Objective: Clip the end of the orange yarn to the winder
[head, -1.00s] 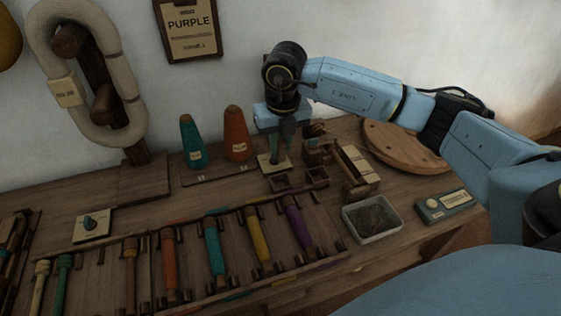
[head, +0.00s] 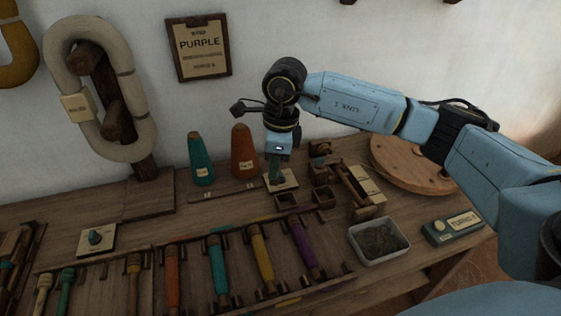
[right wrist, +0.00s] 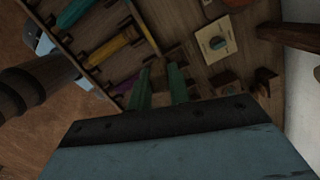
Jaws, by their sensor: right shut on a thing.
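The orange yarn cone (head: 243,152) stands upright on a wooden strip against the wall, beside a teal cone (head: 200,160). My right gripper (head: 274,178) points down just right of the orange cone, over a small pale card (head: 289,181). Its green fingers (right wrist: 160,85) also show in the right wrist view. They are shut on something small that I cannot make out. The loose end of the orange yarn cannot be told apart. A wooden stand with a crossbar (head: 355,190), perhaps the winder, is right of the gripper. My left gripper is out of view.
Small wooden boxes (head: 287,200) sit close to the gripper. A grey tray of tangled fibre (head: 378,241), a labelled box (head: 453,228) and a round wooden disc (head: 412,165) lie to the right. Racked coloured bobbins (head: 262,255) fill the front. A dial card (head: 96,239) is left.

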